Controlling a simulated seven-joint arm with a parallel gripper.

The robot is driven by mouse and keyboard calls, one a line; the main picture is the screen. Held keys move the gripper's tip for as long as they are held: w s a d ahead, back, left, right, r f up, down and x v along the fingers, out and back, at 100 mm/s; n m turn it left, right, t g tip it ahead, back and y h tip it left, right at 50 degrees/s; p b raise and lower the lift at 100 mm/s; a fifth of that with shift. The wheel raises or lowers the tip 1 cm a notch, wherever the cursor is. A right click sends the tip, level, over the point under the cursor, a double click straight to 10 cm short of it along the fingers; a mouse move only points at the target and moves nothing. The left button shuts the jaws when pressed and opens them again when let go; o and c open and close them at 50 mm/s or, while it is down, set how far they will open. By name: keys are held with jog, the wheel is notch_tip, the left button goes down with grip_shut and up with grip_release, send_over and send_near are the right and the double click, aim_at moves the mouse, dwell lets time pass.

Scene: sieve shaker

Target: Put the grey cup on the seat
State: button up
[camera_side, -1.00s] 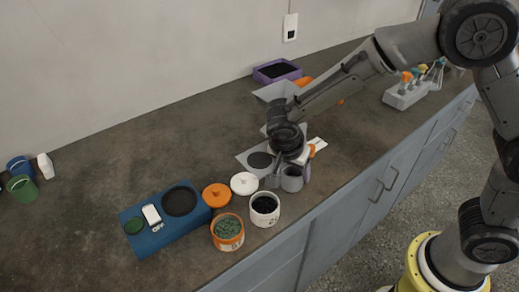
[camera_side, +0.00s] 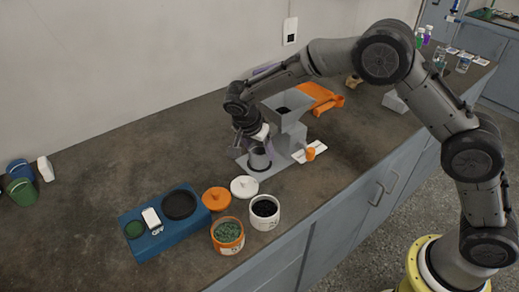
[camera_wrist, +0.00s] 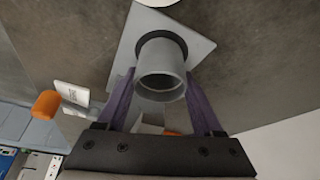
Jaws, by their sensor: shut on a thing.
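The grey cup (camera_side: 259,160) is upright between the purple fingers of my gripper (camera_wrist: 160,82), which is shut on it. The cup also shows in the wrist view (camera_wrist: 161,88), with its open mouth toward the camera. The seat is a dark round patch (camera_wrist: 181,42) on a light grey base plate (camera_wrist: 124,52). The cup stands over this patch, and a dark rim shows around its far end. I cannot tell whether the cup's bottom touches the seat. In the side view the plate (camera_side: 271,170) is partly hidden by the cup and gripper.
A grey hopper stand (camera_side: 290,108) rises just behind the plate. A white card with an orange knob (camera_side: 310,153) lies to its right. A white jar (camera_side: 264,222), an orange jar (camera_side: 228,245), two lids and a blue scale (camera_side: 140,246) are in front and left.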

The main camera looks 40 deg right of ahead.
jog(key=shift+f, duration=0.15)
jog(key=o, duration=1.5)
jog(key=shift+v, duration=6.2)
jog(key=shift+d, duration=0.15)
